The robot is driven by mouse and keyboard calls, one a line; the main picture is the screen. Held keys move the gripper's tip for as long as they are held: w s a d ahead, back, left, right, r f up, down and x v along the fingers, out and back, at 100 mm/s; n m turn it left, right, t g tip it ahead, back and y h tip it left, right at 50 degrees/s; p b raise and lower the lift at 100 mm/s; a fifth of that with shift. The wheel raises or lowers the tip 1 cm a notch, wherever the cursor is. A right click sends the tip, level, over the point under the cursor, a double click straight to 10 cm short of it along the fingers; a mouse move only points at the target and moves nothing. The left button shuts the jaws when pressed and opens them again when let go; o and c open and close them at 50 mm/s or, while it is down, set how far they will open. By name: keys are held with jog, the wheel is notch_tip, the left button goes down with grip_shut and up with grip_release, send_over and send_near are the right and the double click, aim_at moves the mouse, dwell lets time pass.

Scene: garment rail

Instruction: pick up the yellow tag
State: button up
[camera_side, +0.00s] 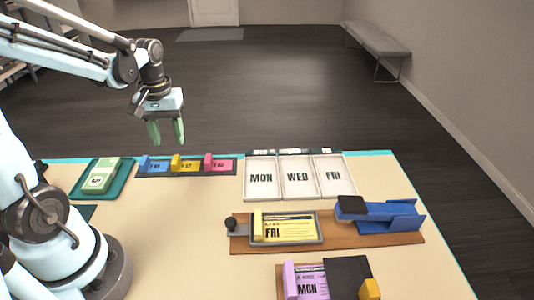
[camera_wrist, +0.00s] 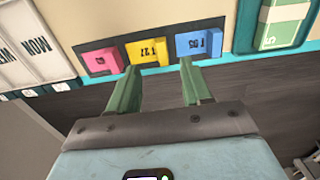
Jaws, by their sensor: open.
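The yellow tag (camera_side: 188,164) sits in a dark holder (camera_side: 150,174) at the table's far edge, between a blue tag (camera_side: 157,164) and a pink tag (camera_side: 219,162). In the wrist view the yellow tag (camera_wrist: 149,51) lies just beyond the fingertips, with the pink tag (camera_wrist: 103,61) on its left and the blue tag (camera_wrist: 199,43) on its right. My gripper (camera_side: 166,136) is open and empty, raised above the holder with its green fingers pointing down. In the wrist view my gripper (camera_wrist: 159,68) has its fingers spread, apart from the tag.
A green bundle (camera_side: 101,176) on a teal tray stands left of the holder. White MON, WED and FRI trays (camera_side: 297,162) stand to its right. A wooden board (camera_side: 380,236) with a yellow FRI card (camera_side: 288,229) and a blue device (camera_side: 385,214) is nearer the front, above a purple MON card (camera_side: 309,284).

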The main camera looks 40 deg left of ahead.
aim_at(174, 161)
jog(key=shift+a+f, duration=0.15)
jog(key=shift+f, duration=3.55)
grip_shut()
